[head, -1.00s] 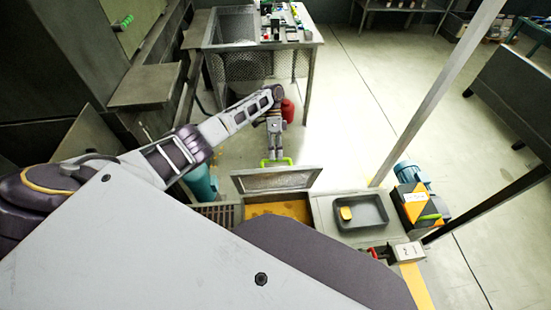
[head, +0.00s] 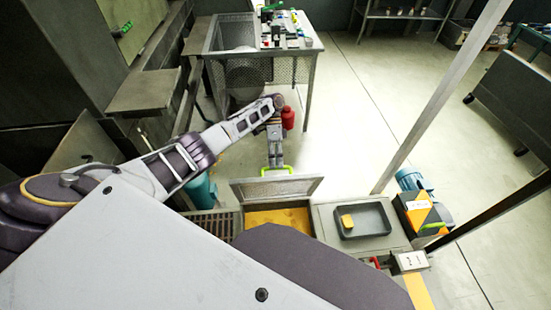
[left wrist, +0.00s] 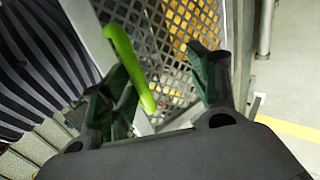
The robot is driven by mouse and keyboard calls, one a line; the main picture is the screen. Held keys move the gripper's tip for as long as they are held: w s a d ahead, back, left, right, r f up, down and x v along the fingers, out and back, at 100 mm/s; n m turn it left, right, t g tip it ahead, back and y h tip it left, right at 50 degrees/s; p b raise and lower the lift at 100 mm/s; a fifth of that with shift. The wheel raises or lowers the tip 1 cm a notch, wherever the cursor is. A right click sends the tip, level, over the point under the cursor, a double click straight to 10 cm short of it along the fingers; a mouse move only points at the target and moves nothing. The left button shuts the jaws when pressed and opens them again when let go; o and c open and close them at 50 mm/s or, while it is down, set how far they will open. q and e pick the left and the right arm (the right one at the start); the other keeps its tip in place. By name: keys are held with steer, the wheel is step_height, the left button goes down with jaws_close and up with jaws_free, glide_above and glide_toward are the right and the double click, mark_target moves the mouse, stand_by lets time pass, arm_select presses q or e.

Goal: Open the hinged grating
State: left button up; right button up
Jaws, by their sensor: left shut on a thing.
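The hinged grating (head: 276,189) stands raised and tilted at the far edge of an opening with orange material (head: 278,218) inside. Its green handle (head: 277,168) is on the upper edge. My left gripper (head: 275,163) reaches down to this handle and is shut on it. In the left wrist view, the green handle (left wrist: 130,68) lies between the fingers, close to the left one, with the grating mesh (left wrist: 168,45) and orange material behind it. My right gripper is not in view.
A grey tray (head: 372,226) with a yellow item (head: 347,221) sits right of the opening. A blue motor (head: 412,180) and a metal post (head: 430,105) stand further right. A mesh-sided table (head: 306,47) and red container (head: 288,118) are behind. Open floor lies beyond.

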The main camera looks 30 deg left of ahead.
arm_select(q)
steer(key=shift+s+f, duration=0.15)
steer(key=shift+f, duration=0.05)
steer(key=shift+c, duration=0.5)
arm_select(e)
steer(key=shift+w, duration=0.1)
arm_select(q)
steer(key=shift+v, duration=1.7)
steer(key=shift+c, duration=0.2)
steer(key=v, duration=0.9)
steer(key=shift+r, duration=0.2)
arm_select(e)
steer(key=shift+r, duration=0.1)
arm_select(q)
steer(key=shift+d, duration=0.1)
steer(key=shift+r, duration=0.1)
